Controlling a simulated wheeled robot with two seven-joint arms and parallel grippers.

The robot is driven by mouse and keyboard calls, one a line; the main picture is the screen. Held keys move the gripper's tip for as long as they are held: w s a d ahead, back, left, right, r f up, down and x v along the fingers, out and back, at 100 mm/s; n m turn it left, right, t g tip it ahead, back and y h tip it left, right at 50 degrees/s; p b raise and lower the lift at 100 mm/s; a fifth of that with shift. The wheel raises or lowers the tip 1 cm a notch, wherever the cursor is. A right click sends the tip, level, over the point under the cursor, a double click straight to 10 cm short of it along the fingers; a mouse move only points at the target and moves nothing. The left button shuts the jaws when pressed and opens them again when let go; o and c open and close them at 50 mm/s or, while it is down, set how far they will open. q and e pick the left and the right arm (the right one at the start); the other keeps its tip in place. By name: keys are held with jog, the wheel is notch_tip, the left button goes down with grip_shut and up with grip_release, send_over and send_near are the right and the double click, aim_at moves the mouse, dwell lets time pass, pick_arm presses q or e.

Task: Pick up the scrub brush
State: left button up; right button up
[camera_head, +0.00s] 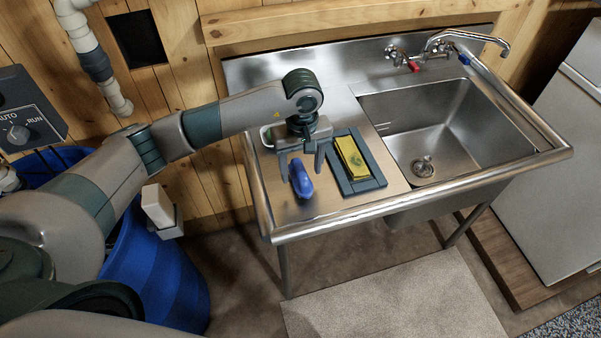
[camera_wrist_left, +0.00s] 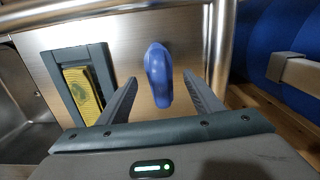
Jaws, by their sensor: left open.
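The scrub brush, a blue oblong thing (camera_head: 301,179), lies on the steel drainboard left of the sink. It also shows in the left wrist view (camera_wrist_left: 158,74), between and beyond the two fingers. My left gripper (camera_head: 302,165) is open and empty above the drainboard, its fingers pointing down near the brush. In the left wrist view the open fingers (camera_wrist_left: 161,95) stand on either side of the brush, with gaps to both. The brush's underside is hidden. My right gripper does not show in either view.
A dark tray (camera_head: 375,184) holding a yellow sponge (camera_head: 353,158) sits right of the brush. A small white and green item (camera_head: 267,136) is partly hidden behind the gripper. The sink basin (camera_head: 440,120) lies farther right. A raised steel rim (camera_head: 350,217) edges the front. A blue barrel (camera_head: 160,270) stands left.

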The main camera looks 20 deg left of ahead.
pick_arm(q)
jog(key=shift+f, duration=1.1)
jog(key=c, duration=1.2)
